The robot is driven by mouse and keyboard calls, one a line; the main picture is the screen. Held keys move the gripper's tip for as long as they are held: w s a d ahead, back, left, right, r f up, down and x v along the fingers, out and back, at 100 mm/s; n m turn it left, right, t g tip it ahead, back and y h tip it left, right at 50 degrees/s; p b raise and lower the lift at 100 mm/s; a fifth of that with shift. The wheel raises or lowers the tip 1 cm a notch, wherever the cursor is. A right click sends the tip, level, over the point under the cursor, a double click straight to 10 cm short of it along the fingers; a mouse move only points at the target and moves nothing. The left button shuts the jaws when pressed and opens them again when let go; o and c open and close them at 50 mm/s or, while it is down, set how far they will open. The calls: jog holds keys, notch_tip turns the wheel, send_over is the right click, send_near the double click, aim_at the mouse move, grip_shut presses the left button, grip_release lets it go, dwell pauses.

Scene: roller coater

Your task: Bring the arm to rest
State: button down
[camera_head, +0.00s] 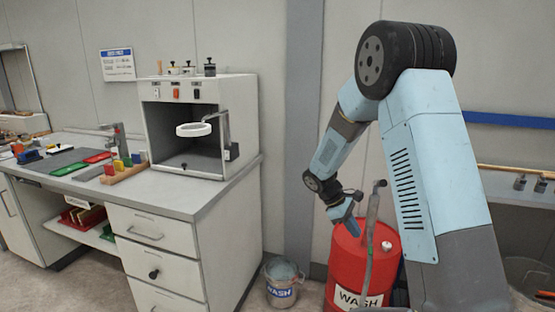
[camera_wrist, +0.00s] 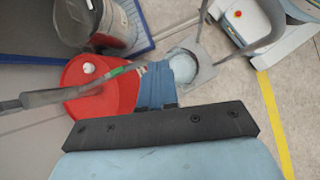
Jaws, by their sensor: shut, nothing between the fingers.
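My arm reaches over from the right in the head view, with its elbow high and its forearm slanting down. My gripper (camera_head: 354,230) points downward just above the red drum (camera_head: 342,271) marked WASH. Its fingers are together and hold nothing. In the wrist view, the blue fingers of my gripper (camera_wrist: 156,72) are closed over the edge of the red drum (camera_wrist: 88,72). I cannot tell from these views whether they touch the drum. A grey pipe with a handle (camera_head: 371,225) rises beside the gripper.
A WASH bucket (camera_head: 282,284) stands on the floor left of the drum. A bench (camera_head: 190,207) with drawers carries a box-like booth (camera_head: 158,130) and coloured blocks. The wrist view shows a dark bin (camera_wrist: 92,22) at top left and a yellow floor line (camera_wrist: 273,115) with open floor beside it.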

jog(key=s+r+m+t+y, duration=0.2)
jog(key=s+r+m, duration=0.1)
jog(key=s+r, duration=0.5)
jog(key=s+r+m+t+y, duration=0.1)
jog(key=s+r+m+y, duration=0.15)
jog(key=s+r, duration=0.55)
jog(key=s+r+m+t+y, duration=0.2)
jog(key=s+r+m+t, duration=0.2)
jog(key=s, duration=1)
notch_tip(320, 180, up, 5)
jog(key=shift+s+a+f+m+t, duration=0.15)
jog(key=shift+s+m+t, duration=0.15)
jog(key=shift+m, duration=0.65)
jog(key=shift+w+a, duration=0.1)
jog(key=shift+a, duration=0.05)
